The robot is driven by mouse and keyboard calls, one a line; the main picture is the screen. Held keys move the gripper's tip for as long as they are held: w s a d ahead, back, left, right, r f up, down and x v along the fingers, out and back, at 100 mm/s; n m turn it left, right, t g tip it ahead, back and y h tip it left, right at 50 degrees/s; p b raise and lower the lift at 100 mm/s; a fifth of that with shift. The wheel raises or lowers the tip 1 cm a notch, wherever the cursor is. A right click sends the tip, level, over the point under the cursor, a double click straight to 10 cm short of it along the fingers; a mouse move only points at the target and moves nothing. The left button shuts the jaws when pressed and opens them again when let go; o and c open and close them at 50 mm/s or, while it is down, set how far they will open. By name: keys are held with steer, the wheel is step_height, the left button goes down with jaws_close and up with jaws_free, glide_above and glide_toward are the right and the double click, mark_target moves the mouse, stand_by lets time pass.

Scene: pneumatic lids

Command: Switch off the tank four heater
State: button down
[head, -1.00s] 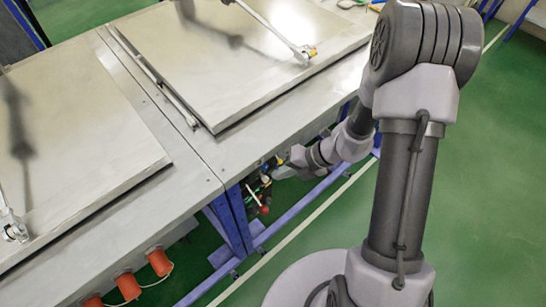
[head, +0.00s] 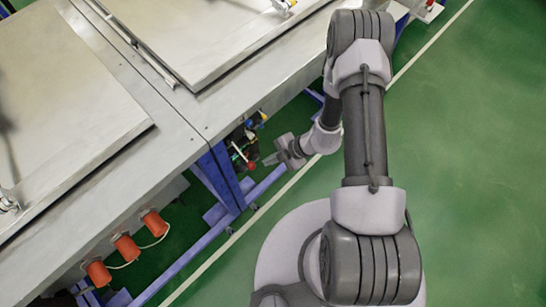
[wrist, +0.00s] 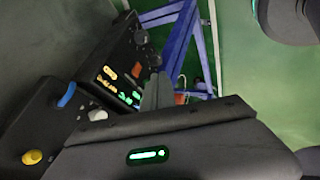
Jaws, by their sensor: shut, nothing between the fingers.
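My gripper (head: 270,159) is shut and empty beside the bench, close to a red ball-shaped knob (head: 251,165) under its front edge. In the wrist view, my gripper's fingertips (wrist: 158,88) are together in front of a black control panel (wrist: 118,62) with dark round knobs and small lit yellow and green marks. A nearer black box (wrist: 50,125) carries a yellow knob (wrist: 32,157), a white knob (wrist: 97,114) and a blue lever (wrist: 67,95). I cannot read any label, so I cannot tell which control is the tank four heater. The fingers hide part of the panel.
Large flat metal lids (head: 70,90) lie on the steel bench (head: 185,150). Orange cylinders (head: 127,248) hang under its front edge at the left. Blue frame legs (head: 225,180) stand beside the controls. The green floor (head: 470,170) at the right is clear.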

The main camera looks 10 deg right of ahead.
mark_target(246, 156)
steer(key=w+a+f+b, duration=0.2)
steer(key=w+a+f, duration=0.1)
steer(key=w+a, duration=0.1)
steer(key=shift+a, duration=0.5)
steer(key=shift+w, duration=0.1)
steer(key=shift+w+a+r, duration=0.1)
steer(key=shift+w, duration=0.15)
steer(key=shift+r, duration=0.1)
steer(key=shift+r+p, duration=0.75)
steer(key=shift+p, duration=0.1)
